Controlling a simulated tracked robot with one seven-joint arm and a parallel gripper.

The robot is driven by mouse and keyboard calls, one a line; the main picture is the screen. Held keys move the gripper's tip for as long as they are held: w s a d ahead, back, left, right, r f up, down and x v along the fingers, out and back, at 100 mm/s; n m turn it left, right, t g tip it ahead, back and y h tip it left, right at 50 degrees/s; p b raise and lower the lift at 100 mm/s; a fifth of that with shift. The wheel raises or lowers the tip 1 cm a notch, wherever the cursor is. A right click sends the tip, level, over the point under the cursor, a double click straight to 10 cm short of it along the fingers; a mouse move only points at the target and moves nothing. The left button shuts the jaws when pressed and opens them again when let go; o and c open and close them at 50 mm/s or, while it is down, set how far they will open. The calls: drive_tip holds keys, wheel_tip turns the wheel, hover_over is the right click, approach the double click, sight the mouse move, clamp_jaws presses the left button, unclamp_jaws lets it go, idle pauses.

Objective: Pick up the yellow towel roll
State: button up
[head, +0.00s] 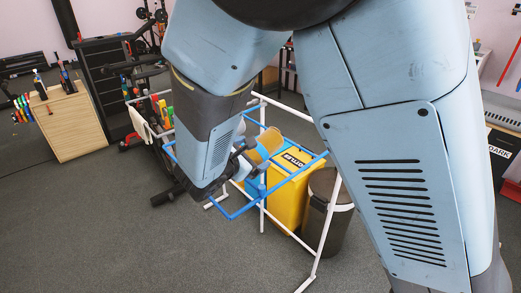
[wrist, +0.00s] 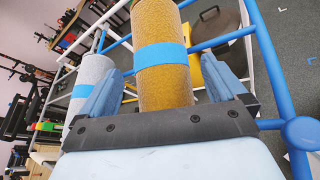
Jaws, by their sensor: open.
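The yellow towel roll (wrist: 160,30) has a light-blue band around it and stands in the middle of the wrist view. My gripper (wrist: 163,88) is open, with one blue finger on each side of the roll. The roll's lower end is hidden behind the gripper's dark front edge. I cannot tell whether either finger touches it. In the head view my gripper (head: 247,170) is at the blue-and-white rack, and a tan part of the roll (head: 266,143) shows just beyond it.
A blue tube frame (head: 285,182) on white posts surrounds the roll. A white roll with a blue band (wrist: 92,72) is left of my gripper in the wrist view. A yellow bin (head: 287,207) and a dark lidded bin (head: 335,222) stand behind the rack.

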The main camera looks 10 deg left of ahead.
drive_tip(key=shift+x, duration=1.15)
drive_tip(key=shift+c, duration=0.4)
drive_tip(key=c, duration=1.2)
drive_tip(key=shift+r, duration=0.1)
drive_tip(key=shift+c, duration=0.2)
